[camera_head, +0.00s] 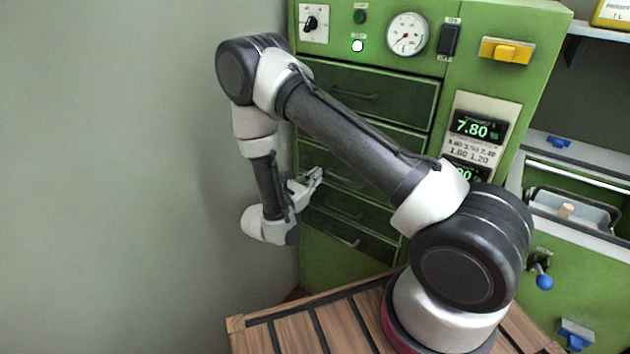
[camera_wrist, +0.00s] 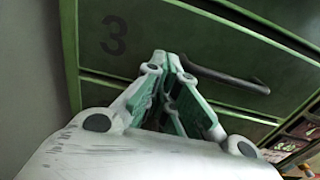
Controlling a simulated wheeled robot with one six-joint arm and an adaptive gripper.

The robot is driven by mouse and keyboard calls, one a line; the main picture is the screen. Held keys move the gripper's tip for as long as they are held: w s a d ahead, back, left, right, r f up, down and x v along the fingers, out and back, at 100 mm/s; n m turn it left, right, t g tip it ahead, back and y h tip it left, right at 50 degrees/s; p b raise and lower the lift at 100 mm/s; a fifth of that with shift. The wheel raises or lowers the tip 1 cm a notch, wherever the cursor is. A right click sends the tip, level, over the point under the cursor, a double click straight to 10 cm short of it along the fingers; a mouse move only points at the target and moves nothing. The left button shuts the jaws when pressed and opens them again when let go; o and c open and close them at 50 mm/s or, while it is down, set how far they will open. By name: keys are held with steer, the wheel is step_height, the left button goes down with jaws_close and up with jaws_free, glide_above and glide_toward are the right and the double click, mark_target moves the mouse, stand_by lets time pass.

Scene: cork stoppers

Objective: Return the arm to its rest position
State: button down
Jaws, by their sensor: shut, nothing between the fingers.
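My arm is bent in front of a green cabinet (camera_head: 400,105), with its elbow high at the left and its wrist low. My gripper (camera_head: 318,173) is shut and empty, pointing at the cabinet's drawer fronts. In the wrist view, my gripper (camera_wrist: 172,60) has its fingertips together in front of a green drawer front marked 3 (camera_wrist: 115,35). A dark drawer handle (camera_wrist: 235,80) lies just to the right of the fingertips. I cannot tell whether the fingertips touch the drawer.
A grey wall (camera_head: 110,180) stands close on the left. The cabinet carries a gauge (camera_head: 407,34), a yellow handle (camera_head: 507,50) and a display (camera_head: 480,127).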

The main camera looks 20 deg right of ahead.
steer(key=v, duration=1)
steer(key=s+d+m+g+h, duration=0.1)
steer(key=s+d+m+g, duration=0.2)
steer(key=s+d+g, duration=0.25)
steer(key=s+d+r+m+y, duration=0.4)
steer(key=s+r+m, duration=0.3)
steer(key=r, duration=0.3)
steer(key=s+d+r+m+y, duration=0.4)
steer(key=s+r+m+y, duration=0.2)
steer(key=r, duration=0.5)
steer(key=s+d+r+m+y, duration=0.4)
steer(key=s+r+m, duration=0.3)
steer(key=r+m, duration=0.2)
steer(key=shift+s+d+r+g+y, duration=0.25)
steer(key=shift+s+r+g+y, duration=0.1)
steer(key=shift+r+y, duration=0.5)
